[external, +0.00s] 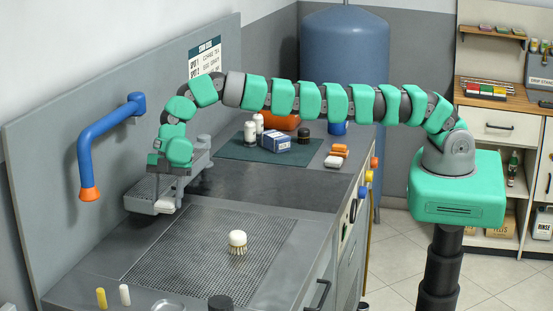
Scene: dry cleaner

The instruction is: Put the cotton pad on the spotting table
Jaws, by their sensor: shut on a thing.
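My gripper (165,203) points down at the left end of the arm, over the far left part of the worktop. It is shut on a small white piece, which looks like the cotton pad (165,204). The fingers hide part of it. The spotting table (180,250) is the grey worktop with a perforated mesh panel, below and to the right of my gripper. I cannot tell the exact gap between the pad and the surface.
A grey raised box-like ledge (137,200) is close beside my gripper. A blue swing arm (110,120) with an orange nozzle juts from the back panel. A round brush (237,242) stands on the mesh. Bottles (250,133) and a blue-white box (276,142) stand on a green mat (230,150).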

